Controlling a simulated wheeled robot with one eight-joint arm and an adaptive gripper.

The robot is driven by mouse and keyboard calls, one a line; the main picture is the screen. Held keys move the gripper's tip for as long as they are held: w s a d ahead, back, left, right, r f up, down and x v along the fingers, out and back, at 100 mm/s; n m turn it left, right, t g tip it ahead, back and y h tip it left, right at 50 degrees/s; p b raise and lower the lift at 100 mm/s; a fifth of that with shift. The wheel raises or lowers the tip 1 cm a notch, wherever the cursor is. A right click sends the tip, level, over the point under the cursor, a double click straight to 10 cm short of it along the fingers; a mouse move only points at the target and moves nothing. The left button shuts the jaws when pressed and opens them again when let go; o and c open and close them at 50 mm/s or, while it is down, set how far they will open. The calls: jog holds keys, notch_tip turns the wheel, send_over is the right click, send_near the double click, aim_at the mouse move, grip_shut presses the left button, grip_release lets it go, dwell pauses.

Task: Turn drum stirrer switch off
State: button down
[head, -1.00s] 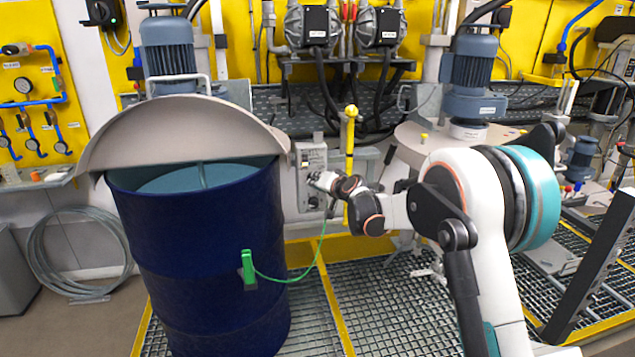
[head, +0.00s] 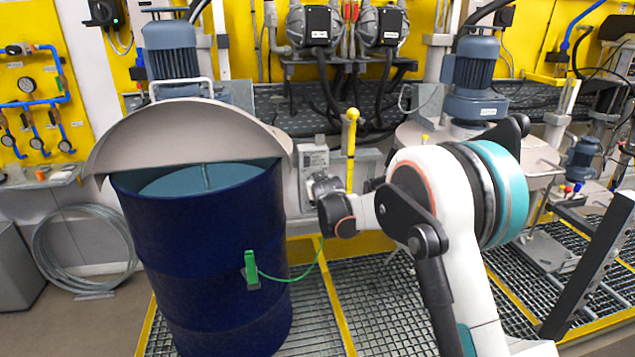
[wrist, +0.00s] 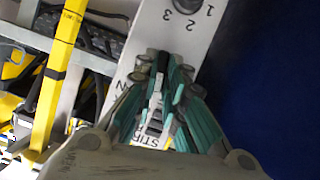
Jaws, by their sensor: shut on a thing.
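The grey switch box (head: 313,157) stands right of the blue drum. It also shows in the wrist view (wrist: 203,38), where it appears upside down, with a round dark knob (wrist: 184,4) by the marks 1, 2 and 3. My gripper (head: 322,185) reaches the lower front of the box. In the wrist view my gripper (wrist: 160,68) has its teal fingers close together over the box face, shut on a small part that they mostly hide. I take this part to be a switch on the box; its position cannot be seen.
The blue drum (head: 205,270) with its grey lid (head: 180,135) stands close to the left of my gripper. A yellow upright post (head: 350,150) stands close on the right. A green clamp (head: 250,268) with a green cable hangs on the drum. Grating covers the floor.

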jog(key=n+h, duration=0.1)
jog(key=n, duration=0.1)
jog(key=n+t+h, duration=0.1)
jog(key=n, duration=0.1)
jog(key=shift+s+a+f+h, duration=0.1)
jog(key=shift+a+f+h, duration=0.05)
jog(key=shift+a+h, duration=0.15)
dwell(0.5)
jog(key=c, duration=1.7)
grip_release()
jog(key=shift+o, duration=0.2)
jog(key=shift+s, duration=0.15)
jog(key=v, duration=1.1)
jog(key=shift+s, duration=0.35)
jog(key=shift+d, duration=0.1)
